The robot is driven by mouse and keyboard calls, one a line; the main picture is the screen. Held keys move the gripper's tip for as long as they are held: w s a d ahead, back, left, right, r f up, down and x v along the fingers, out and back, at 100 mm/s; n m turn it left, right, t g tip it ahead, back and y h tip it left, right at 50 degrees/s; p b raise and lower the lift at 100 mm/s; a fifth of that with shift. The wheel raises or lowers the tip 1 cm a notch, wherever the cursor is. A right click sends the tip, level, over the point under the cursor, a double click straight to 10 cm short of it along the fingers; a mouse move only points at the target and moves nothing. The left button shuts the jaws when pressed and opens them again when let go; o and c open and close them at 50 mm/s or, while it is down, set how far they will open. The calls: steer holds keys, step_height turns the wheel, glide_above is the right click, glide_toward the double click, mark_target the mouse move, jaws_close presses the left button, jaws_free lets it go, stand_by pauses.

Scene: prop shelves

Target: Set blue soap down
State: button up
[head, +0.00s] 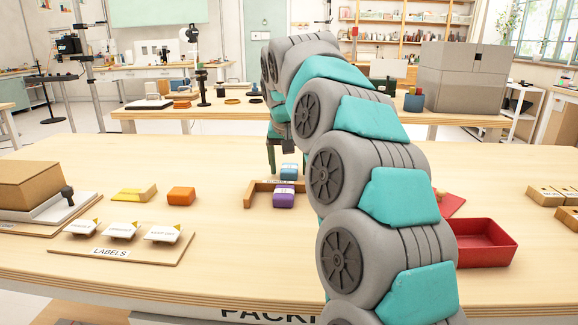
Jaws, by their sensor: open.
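The blue soap (289,172) is a small block with a pale label, just behind a purple soap (284,197) near the middle of the table. It appears to rest on the table by a wooden corner frame (262,187); whether it touches the purple soap or the frame is hard to tell. My gripper (287,158) is over the blue soap, with its dark green fingers apart on the left and right of it. The jaws are open. My own arm hides part of the gripper and the area to its right.
A yellow block (135,193) and an orange soap (181,196) lie to the left, behind a labels board (135,247). A red tray (484,243) stands at the right, partly behind my arm. The table between the orange soap and the frame is clear.

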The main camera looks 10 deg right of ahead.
steer(key=v, duration=1.1)
steer(key=shift+r+p, duration=0.25)
steer(key=shift+p, duration=0.1)
steer(key=shift+o, duration=0.4)
steer(key=shift+s+r, duration=0.2)
steer(key=x, duration=0.5)
steer(key=shift+w+a+f+p, duration=0.1)
steer(key=shift+a+f+p, duration=0.1)
steer(key=shift+a+p, duration=0.2)
steer(key=shift+w+d+p+x, duration=0.1)
steer(key=shift+d+p+x, duration=0.05)
steer(key=shift+x, duration=1.05)
steer(key=shift+w+d+p+x, duration=0.15)
steer(key=shift+x, duration=1)
steer(key=shift+w+d+p+x, duration=0.1)
steer(key=shift+d+p+x, duration=0.05)
steer(key=shift+x, duration=1.05)
steer(key=shift+r, duration=0.25)
jaws_close()
